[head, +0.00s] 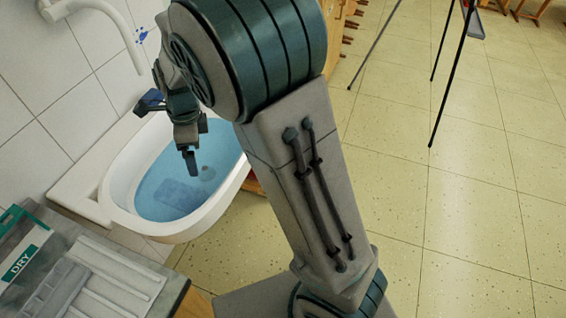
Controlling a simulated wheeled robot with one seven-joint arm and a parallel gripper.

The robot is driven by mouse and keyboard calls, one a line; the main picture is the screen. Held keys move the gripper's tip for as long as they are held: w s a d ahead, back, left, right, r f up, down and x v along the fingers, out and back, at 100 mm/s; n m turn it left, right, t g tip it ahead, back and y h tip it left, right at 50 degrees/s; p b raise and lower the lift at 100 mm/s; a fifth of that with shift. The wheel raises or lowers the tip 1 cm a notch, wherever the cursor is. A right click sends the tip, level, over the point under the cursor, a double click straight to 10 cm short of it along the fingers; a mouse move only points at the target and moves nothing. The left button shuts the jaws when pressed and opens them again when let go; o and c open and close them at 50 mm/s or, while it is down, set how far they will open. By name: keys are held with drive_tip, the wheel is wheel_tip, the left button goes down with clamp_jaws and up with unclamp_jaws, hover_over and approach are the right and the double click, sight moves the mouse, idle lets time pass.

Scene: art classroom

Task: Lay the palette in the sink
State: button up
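The sink (119,205) is a white oval basin at the left, below a white tap. Its inside looks blue, as if filled with water, and a round drain (207,173) shows at the bottom. A flat bluish rectangle (180,194) lies in the basin; it may be the palette, but its details are too faint to be sure. My gripper (190,163) points down over the basin, above and apart from this rectangle. Its fingers overlap from this angle, so the opening between them is hidden. I see nothing clearly held in it.
A white tap (127,38) curves out from the tiled wall behind the sink. At the lower left, a counter holds a grey ribbed rack (115,282) and a green-and-white DRY sign (20,263). Thin black easel legs (450,85) stand at the upper right. The tiled floor (480,220) is open.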

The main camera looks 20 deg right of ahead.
drive_tip(key=s+d+r+n+t, duration=0.1)
drive_tip(key=s+d+r+n, duration=0.3)
drive_tip(key=s+d+n, duration=0.4)
drive_tip(key=s+d+r+n+t+h, duration=0.1)
drive_tip(key=s+d+r+n, duration=0.2)
drive_tip(key=s+d+n, duration=0.5)
drive_tip(key=s+n, duration=0.2)
drive_tip(key=n, duration=0.1)
drive_tip(key=shift+s+d+r, duration=0.25)
drive_tip(key=shift+d+r, duration=0.1)
drive_tip(key=shift+d, duration=0.05)
wheel_tip(320, 180, up, 2)
drive_tip(key=shift+r+t+p, duration=0.1)
drive_tip(key=shift+t+p, duration=0.2)
drive_tip(key=shift+p, duration=0.75)
